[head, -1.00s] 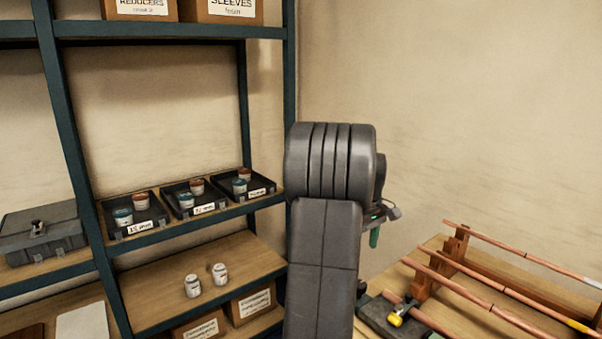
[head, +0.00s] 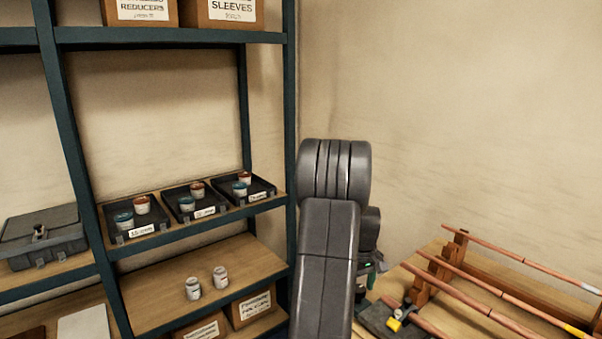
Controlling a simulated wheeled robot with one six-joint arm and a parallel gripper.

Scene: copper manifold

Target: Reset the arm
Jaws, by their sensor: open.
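My arm rises in the lower middle of the head view, its dark grey links standing in front of the shelf's right end and the wall. My gripper (head: 368,274) shows only in part beside the arm's right edge, low and above the back of the bench. Its fingers are mostly hidden behind my arm. It is open, and I see nothing held in it.
A shelf rack (head: 75,190) at left holds black trays (head: 135,222) of small jars, two white jars (head: 206,282), a grey case (head: 40,237) and boxes. Copper pipes (head: 500,292) lie on wooden supports (head: 437,268) on the bench at right. The upper right wall is clear.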

